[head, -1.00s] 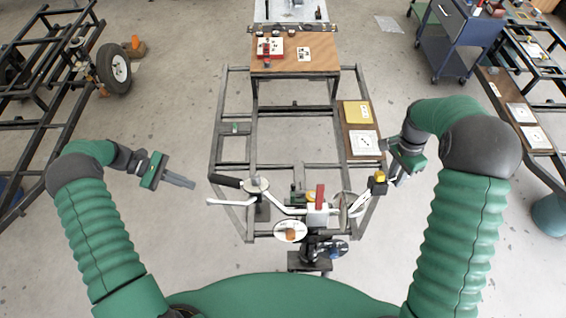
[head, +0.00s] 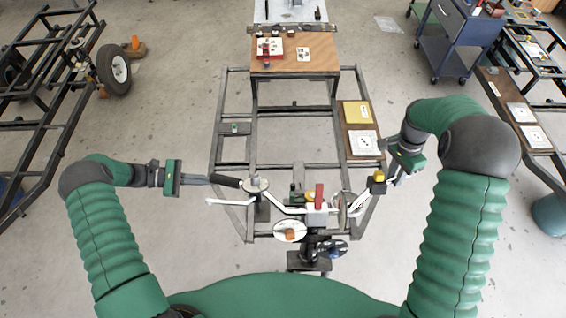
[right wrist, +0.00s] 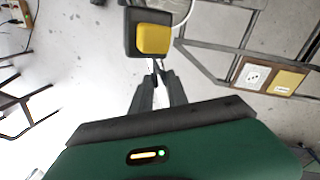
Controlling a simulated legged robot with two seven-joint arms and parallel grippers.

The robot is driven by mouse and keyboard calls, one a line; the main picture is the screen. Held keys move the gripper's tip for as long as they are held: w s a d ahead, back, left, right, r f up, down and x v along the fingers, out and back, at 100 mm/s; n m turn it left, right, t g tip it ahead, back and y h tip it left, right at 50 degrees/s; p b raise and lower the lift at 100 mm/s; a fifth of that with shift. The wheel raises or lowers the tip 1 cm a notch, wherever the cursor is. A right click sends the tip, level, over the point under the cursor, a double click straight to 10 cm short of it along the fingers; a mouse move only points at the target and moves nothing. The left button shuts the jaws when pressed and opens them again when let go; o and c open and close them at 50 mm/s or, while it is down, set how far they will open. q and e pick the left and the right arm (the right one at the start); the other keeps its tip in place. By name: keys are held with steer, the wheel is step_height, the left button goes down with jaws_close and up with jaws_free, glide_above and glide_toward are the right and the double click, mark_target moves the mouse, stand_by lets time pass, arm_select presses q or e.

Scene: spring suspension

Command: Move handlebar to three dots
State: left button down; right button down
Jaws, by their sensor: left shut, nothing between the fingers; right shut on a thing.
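My right gripper (head: 385,180) is shut on the right end of the handlebar. In the right wrist view its fingertips (right wrist: 157,66) meet at a thin part just below the yellow-topped block (right wrist: 151,38).
The metal frame (head: 222,110) has open gaps between its bars. A red-handled part (head: 319,196) and a round plate (head: 290,231) stand at the handlebar's middle. A wooden table (head: 320,62) is at the back. A blue cart (head: 455,40) stands back right.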

arm_select(q)
steer(key=shift+s+r, duration=0.15)
steer(key=shift+r, duration=0.45)
arm_select(e)
steer(key=shift+a, duration=0.1)
arm_select(q)
steer(key=shift+s+r, duration=0.15)
steer(key=shift+r, duration=0.65)
arm_select(e)
steer(key=shift+a, duration=0.1)
steer(key=c, duration=1.4)
jaws_free()
steer(key=shift+o, duration=0.5)
steer(key=shift+r, duration=0.15)
